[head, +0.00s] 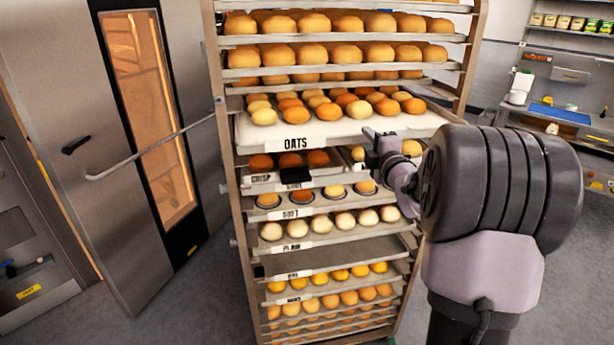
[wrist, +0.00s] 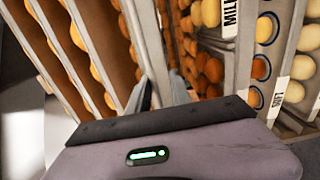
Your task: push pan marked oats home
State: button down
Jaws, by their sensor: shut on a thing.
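The pan marked OATS (head: 340,129) is a pale tray with several rolls toward its back. It sits at mid-height in the tall rack and sticks out at the front, past the pans above. Its white label (head: 293,143) is on the front edge. My gripper (head: 372,137) is at the right part of that front edge, shut on the pan's rim. In the wrist view my gripper's fingers (wrist: 165,90) are close together between rows of rolls. The exact contact at the fingertips is hard to see.
The metal rack (head: 224,150) holds several other labelled pans above and below, including a CRISP pan (head: 262,179) just under. An oven door with an orange window (head: 148,110) stands at left. A counter and shelves (head: 560,115) are at far right. Grey floor is clear at left front.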

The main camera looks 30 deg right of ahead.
aim_at(347, 116)
jog(key=shift+b+x, duration=0.35)
jog(key=shift+x, duration=1.05)
jog(key=shift+w+r, duration=0.2)
jog(key=shift+x, duration=2.1)
jog(key=shift+w, duration=0.15)
jog(key=shift+b+x, duration=0.3)
jog(key=shift+x, duration=2.25)
